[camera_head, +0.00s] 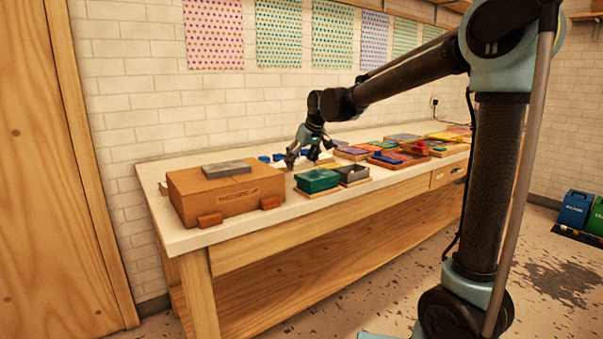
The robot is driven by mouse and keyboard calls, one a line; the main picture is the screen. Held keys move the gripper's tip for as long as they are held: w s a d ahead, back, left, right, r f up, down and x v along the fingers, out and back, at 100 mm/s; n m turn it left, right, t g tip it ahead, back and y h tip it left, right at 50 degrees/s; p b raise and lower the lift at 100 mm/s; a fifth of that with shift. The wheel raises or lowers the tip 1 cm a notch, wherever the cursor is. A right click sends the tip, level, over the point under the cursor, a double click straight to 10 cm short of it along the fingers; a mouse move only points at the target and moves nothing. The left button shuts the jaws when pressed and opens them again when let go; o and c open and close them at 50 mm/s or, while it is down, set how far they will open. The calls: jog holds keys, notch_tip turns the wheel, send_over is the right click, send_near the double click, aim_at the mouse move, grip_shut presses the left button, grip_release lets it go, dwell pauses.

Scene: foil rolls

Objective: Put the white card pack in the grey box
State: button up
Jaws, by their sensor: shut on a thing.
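My gripper (304,156) hangs over the back half of the table, behind the green box. It is shut on a small pale thing that looks like the white card pack; the fingers and the distance hide most of it. A dark grey box (353,174) with an open top stands on a wooden base at the front of the table, to the right of the green box (317,180). My gripper is above and to the left of the grey box, apart from it.
A brown cardboard box (222,196) with a grey slab (226,168) on top stands at the left end of the table (190,240). Small blue pieces (278,157) lie near my gripper. Several coloured trays and boxes (398,158) crowd the right side.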

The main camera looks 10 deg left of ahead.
jog(key=shift+f, duration=2.1)
jog(key=shift+f, duration=0.15)
jog(key=o, duration=1.1)
